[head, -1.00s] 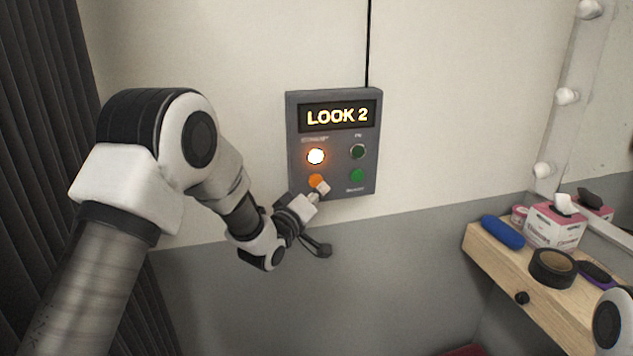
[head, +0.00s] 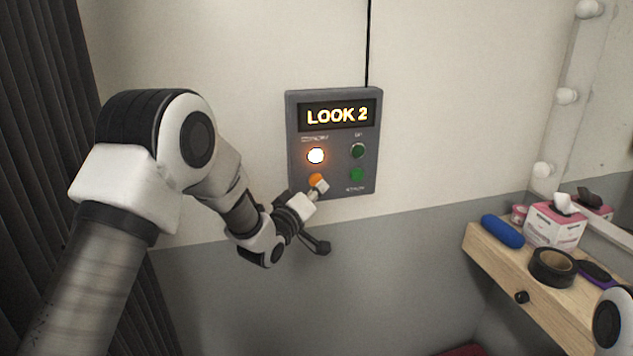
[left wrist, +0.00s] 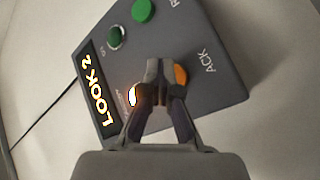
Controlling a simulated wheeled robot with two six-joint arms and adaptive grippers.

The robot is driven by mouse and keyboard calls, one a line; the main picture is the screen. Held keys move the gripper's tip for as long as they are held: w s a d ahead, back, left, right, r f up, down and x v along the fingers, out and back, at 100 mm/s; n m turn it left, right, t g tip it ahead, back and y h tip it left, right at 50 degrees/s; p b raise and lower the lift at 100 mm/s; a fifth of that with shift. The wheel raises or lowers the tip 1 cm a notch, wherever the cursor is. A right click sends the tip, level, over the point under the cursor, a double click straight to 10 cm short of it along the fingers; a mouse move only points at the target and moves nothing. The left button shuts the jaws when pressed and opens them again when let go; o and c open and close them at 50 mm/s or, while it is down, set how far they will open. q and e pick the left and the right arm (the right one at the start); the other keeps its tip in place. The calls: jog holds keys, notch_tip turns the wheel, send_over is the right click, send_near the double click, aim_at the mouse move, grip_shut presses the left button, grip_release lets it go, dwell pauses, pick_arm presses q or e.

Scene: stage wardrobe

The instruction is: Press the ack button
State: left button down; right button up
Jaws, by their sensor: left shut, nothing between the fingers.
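A grey control box (head: 336,190) on the wall has a display (head: 338,115) reading "LOOK 2". Its orange button (head: 314,178) is at the lower left; in the left wrist view this orange button (left wrist: 181,75) has the label "ACK" beside it. My left gripper (head: 321,187) is shut and empty, its tips just in front of the orange button and partly covering it. In the left wrist view the shut fingers (left wrist: 165,68) overlap the button's edge. I cannot tell whether they touch it. My right gripper is not in view.
A glowing lamp (head: 316,156) sits above the orange button. A dark green button (head: 357,151) and a green button (head: 356,175) are to the right. A wooden shelf (head: 483,262) at right holds a blue case (head: 502,231), tissue box (head: 553,228) and black tape roll (head: 551,267).

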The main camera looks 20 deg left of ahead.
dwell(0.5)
pick_arm(q)
jog(key=shift+w+a, duration=0.25)
jog(key=shift+w, duration=0.1)
jog(key=shift+w+a, duration=0.25)
jog(key=shift+w, duration=0.1)
dwell(0.6)
jog(key=shift+s+d, duration=0.1)
jog(key=shift+s, duration=0.05)
jog(key=shift+s+d+b, duration=0.4)
jog(key=shift+s, duration=0.2)
jog(key=s+d, duration=0.1)
jog(key=s, duration=0.1)
jog(key=s+d+b, duration=0.1)
jog(key=s, duration=0.1)
jog(key=shift+d, duration=0.4)
